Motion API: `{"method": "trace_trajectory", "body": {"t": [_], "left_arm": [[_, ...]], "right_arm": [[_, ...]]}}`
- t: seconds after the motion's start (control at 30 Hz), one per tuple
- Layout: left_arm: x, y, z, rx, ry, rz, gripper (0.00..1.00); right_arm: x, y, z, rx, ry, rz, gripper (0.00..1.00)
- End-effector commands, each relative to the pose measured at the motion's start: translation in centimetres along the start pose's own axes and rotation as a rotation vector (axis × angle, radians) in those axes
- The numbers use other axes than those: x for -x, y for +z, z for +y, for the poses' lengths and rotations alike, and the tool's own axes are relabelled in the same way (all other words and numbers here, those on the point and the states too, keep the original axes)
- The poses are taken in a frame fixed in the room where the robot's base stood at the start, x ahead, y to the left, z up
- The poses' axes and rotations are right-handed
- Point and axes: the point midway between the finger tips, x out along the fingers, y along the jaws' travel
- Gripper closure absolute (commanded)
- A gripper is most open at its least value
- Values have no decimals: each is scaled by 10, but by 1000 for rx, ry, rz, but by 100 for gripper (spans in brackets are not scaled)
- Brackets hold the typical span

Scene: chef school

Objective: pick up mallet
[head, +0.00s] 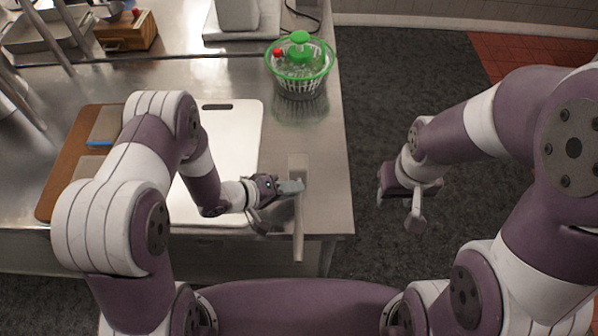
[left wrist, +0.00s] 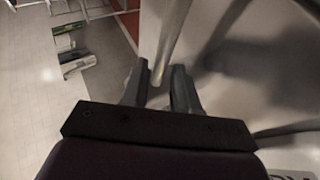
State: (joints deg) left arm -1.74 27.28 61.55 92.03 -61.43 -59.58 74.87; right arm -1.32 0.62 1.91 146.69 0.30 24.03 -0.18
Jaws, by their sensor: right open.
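The mallet (head: 298,225) is grey metal, near the counter's front right corner. Its blocky head points away from me and its handle reaches toward me, past the front edge in the head view. My left gripper (head: 291,187) is at the mallet from the left, near where head and handle meet. In the left wrist view the metal handle (left wrist: 172,38) runs down between the two fingertips (left wrist: 158,85), close to both. Whether they press on it I cannot tell. My right gripper (head: 403,205) is open and empty, over the dark floor right of the counter.
A white cutting board (head: 232,135) and a brown board (head: 60,185) lie left of the mallet, partly behind my left arm. A green-rimmed basket (head: 300,85) stands at the back right of the steel counter (head: 325,150). The counter's right side is mostly clear.

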Motion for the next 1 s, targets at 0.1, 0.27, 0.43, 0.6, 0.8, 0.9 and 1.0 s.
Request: {"method": "trace_trajectory", "body": {"t": [0.1, 0.27, 0.43, 0.6, 0.8, 0.9, 1.0], "left_arm": [[-20, 0, 2, -2, 0, -3, 71], [-30, 0, 1, -1, -1, 0, 71], [-30, -1, 1, -1, -1, 1, 80], [-29, -1, 2, -2, 0, 2, 100], [-29, -1, 2, -2, 0, 2, 100], [-25, -3, 8, -2, 0, 2, 100], [-18, -6, 20, -2, 0, 2, 100]], "right_arm": [[6, -1, 0, 0, 0, 1, 57], [6, -1, 0, 0, 0, 0, 57], [6, -1, 0, 0, 0, 0, 57], [6, -1, 0, 0, 0, 0, 57], [7, -1, 0, 0, 0, 0, 57], [14, -2, 0, 0, 0, 0, 57], [28, -3, 0, 0, 0, 0, 57]]}}
